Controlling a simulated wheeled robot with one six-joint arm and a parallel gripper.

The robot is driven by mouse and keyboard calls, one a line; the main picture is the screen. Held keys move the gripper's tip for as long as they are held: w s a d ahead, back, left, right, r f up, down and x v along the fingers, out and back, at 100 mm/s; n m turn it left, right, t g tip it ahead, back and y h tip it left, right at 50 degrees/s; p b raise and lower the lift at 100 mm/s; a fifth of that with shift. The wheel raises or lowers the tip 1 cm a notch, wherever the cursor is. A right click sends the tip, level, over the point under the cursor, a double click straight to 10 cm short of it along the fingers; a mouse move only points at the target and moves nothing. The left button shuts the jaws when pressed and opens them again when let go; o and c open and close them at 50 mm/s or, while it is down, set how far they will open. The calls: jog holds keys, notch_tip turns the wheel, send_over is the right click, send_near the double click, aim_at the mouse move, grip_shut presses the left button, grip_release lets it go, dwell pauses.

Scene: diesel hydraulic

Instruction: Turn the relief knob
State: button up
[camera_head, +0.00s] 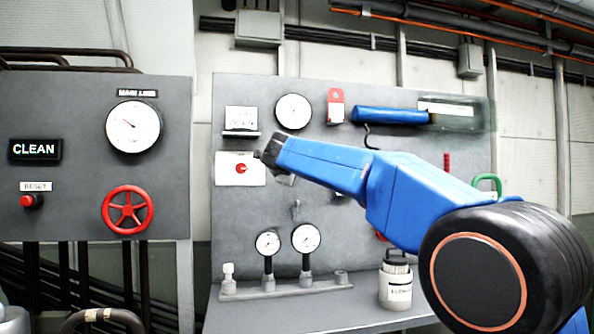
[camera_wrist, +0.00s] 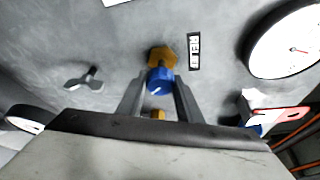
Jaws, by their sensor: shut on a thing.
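The relief knob (camera_wrist: 159,80) is a blue round cap with a white mark, on a brass-coloured hex base on the grey panel. A black label (camera_wrist: 194,51), partly readable as "RELI", is beside it. My gripper (camera_wrist: 160,88) has one finger on each side of the blue cap and is shut on it. In the head view my gripper (camera_head: 267,153) is at the panel's left part, seen from the side. The knob cannot be made out there.
In the wrist view a grey wing handle (camera_wrist: 85,80) is left of the knob, a gauge (camera_wrist: 290,47) right, and a red tag (camera_wrist: 280,113) lower right. In the head view a red knob on a white plate (camera_head: 225,173) is close to my gripper. Small gauges (camera_head: 306,237) stand below.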

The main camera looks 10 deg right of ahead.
jog(key=shift+f+m, duration=0.2)
jog(key=shift+m, duration=0.1)
dwell(0.4)
jog(key=o, duration=1)
jog(key=shift+d, duration=0.1)
jog(key=shift+o, duration=0.2)
jog(key=shift+r, duration=0.1)
jog(key=v, duration=1.7)
jog(key=shift+r, duration=0.2)
jog(key=shift+s, duration=0.15)
